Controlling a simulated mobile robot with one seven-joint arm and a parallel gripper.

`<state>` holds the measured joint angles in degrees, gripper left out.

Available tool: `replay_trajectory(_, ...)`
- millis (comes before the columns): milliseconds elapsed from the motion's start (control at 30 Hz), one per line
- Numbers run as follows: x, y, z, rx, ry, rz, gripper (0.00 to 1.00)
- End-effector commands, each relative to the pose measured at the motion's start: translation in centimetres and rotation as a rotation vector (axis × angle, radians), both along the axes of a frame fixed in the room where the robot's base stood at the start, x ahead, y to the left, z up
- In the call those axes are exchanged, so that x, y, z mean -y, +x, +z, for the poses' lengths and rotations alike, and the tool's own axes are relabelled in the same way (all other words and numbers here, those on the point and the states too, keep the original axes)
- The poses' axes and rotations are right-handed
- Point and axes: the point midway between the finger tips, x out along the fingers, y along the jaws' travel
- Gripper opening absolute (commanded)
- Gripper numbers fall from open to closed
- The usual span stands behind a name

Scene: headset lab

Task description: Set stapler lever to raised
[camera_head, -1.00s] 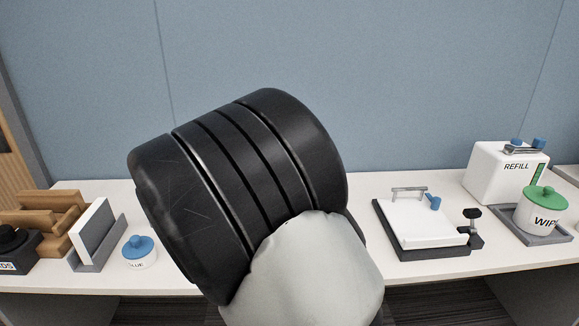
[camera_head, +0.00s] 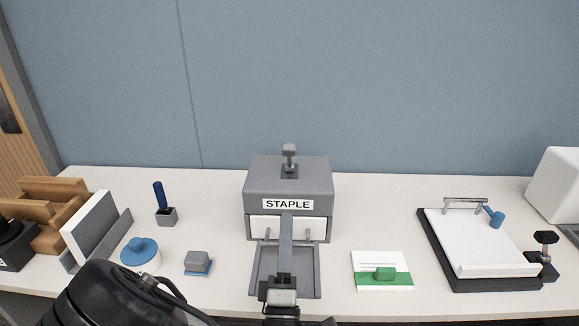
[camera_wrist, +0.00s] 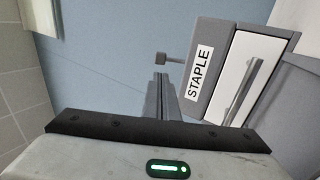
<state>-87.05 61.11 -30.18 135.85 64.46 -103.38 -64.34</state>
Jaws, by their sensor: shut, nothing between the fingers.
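The stapler (camera_head: 262,185) is a grey box labelled STAPLE at the middle of the desk, with a white front panel and handle. Its lever (camera_head: 289,151), a grey knob on a short stem, stands up from the top. My gripper (camera_head: 287,218) is shut and empty in front of the stapler, covering part of the label's lower edge and white panel in the head view. In the wrist view, the stapler (camera_wrist: 212,50) appears turned sideways at the right. The lever (camera_wrist: 163,58) shows just beyond my gripper's fingertips (camera_wrist: 161,76); I cannot tell the gap.
A grey tray (camera_head: 309,277) lies before the stapler. To the left are a blue-lidded jar (camera_head: 139,250), a small grey block (camera_head: 198,258) and a blue-handled tool in a holder (camera_head: 166,212). To the right are a white-and-green card (camera_head: 382,258) and a paper board (camera_head: 478,240).

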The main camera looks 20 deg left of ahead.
Motion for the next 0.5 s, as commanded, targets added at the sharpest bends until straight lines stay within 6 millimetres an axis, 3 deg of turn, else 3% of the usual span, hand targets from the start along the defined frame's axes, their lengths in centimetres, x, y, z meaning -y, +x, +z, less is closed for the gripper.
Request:
replay_trajectory(267,-0.2,1.1,0.7,0.0,0.004,-0.001,0.0)
replay_trajectory(500,-1.1,5.1,3.1,0.001,0.006,-0.002,0.0)
